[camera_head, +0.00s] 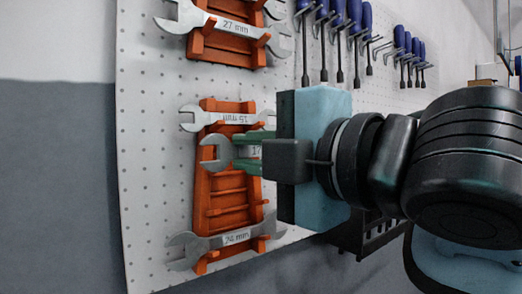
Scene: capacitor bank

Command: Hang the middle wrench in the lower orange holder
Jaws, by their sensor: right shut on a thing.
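The lower orange holder (228,185) is mounted on the white pegboard, left of centre. My left gripper is out of view.
An upper orange holder (196,44) carries a 27 mm wrench (181,17). Blue-handled screwdrivers (354,12) hang in a row at the upper right. A dark rack (372,236) is below my right arm. The pegboard (150,160) left of the holders is bare.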

